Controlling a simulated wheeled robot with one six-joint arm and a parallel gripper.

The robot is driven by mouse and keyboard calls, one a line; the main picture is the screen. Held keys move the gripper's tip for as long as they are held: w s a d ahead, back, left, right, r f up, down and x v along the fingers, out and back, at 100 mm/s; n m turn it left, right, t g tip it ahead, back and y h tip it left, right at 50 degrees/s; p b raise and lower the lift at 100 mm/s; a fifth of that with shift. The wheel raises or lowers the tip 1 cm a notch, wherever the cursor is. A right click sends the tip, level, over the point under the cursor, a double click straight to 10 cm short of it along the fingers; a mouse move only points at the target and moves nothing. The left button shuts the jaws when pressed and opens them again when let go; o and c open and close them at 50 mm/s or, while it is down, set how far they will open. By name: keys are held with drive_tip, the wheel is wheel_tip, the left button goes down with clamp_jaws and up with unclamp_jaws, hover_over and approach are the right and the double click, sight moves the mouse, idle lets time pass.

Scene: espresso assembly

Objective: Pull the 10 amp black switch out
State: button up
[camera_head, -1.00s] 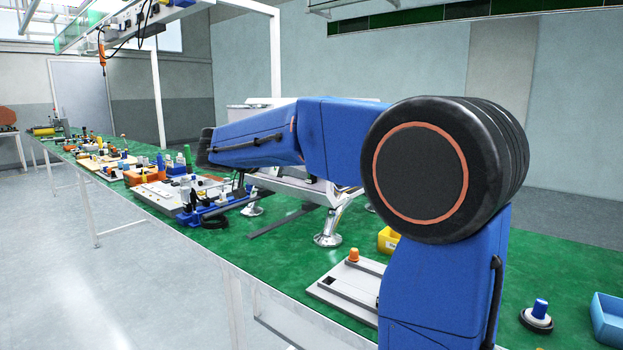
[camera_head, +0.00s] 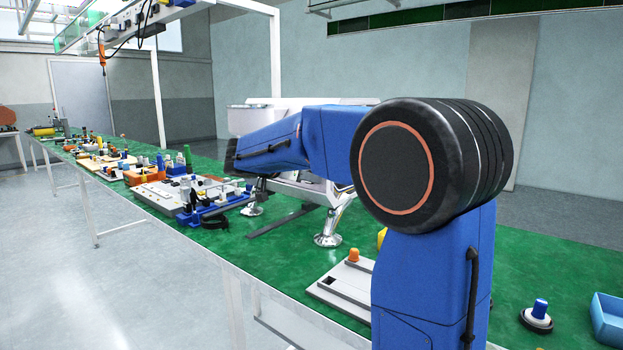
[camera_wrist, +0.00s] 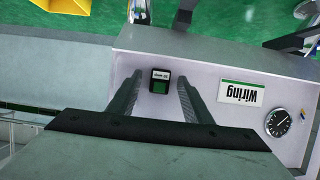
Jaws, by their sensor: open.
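The black switch (camera_wrist: 161,81) is small, with a pale label and a green patch on its face. It sits on a light panel (camera_wrist: 225,65) in the wrist view. My gripper (camera_wrist: 158,82) is open, with one dark finger on each side of the switch. The fingertips look close to the panel, and I cannot tell whether either touches the switch. In the head view, my own blue arm hides the panel's front and the switch.
The panel also bears a "Wiring" label (camera_wrist: 241,92) and a round dial (camera_wrist: 278,122). The green table (camera_head: 560,265) carries a grey board (camera_head: 345,290) with an orange knob, a blue-topped knob (camera_head: 538,308) and a blue bin (camera_head: 608,318). A yellow bin (camera_wrist: 66,5) shows in the wrist view.

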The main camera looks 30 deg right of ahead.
drive_tip(key=shift+c, duration=0.3)
clamp_jaws()
drive_tip(key=shift+s+a, duration=0.2)
drive_tip(key=shift+a, duration=0.4)
drive_tip(key=shift+s+a, duration=0.2)
drive_tip(key=shift+a, duration=0.35)
idle(0.8)
drive_tip(key=shift+s+a, duration=0.25)
drive_tip(key=shift+a, duration=0.35)
drive_tip(key=shift+s+a, duration=0.2)
drive_tip(key=shift+a, duration=0.4)
drive_tip(key=shift+a, duration=0.1)
drive_tip(key=shift+s+a, duration=0.3)
drive_tip(key=shift+a, duration=0.4)
drive_tip(key=shift+s+a, duration=0.25)
drive_tip(key=shift+a, duration=0.4)
